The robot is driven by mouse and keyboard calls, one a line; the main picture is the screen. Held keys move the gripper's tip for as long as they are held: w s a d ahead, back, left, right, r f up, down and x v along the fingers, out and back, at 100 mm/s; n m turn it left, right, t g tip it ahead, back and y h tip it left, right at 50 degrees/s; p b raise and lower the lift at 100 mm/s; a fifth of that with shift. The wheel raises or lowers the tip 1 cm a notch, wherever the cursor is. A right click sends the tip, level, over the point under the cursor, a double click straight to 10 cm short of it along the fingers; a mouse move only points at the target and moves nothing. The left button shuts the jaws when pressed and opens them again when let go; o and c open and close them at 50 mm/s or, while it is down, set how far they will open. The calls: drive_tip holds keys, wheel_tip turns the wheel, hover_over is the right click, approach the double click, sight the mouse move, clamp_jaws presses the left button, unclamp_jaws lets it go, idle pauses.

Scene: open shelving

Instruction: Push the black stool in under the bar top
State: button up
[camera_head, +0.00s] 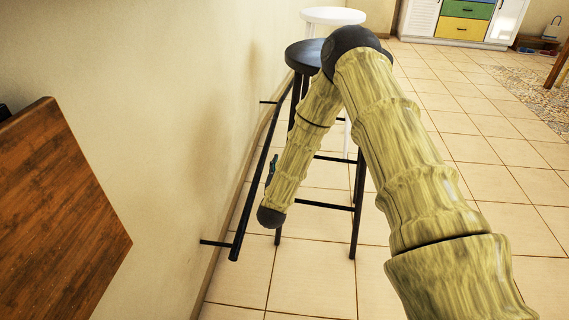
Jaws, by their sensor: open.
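The black stool (303,55) stands upright on the tiled floor close to the wall, with a round dark seat and thin dark legs. My arm crosses in front of it and hides part of the seat and legs. A brown wooden top (62,205) juts in at the left by the wall; it appears to be the bar top, seen only in part. The stool is beyond it, not under the visible part. A small dark part of my gripper (271,170) seems to show beside my forearm, in front of the stool's legs. It is open; the rest is hidden, and contact cannot be told.
A black rail (262,185) runs along the wall on short brackets, left of the stool. A white stool (333,17) stands behind the black one. A cabinet with coloured drawers (465,20) is at the back. Open tiled floor lies to the right.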

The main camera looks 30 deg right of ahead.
drive_tip(key=v, duration=1)
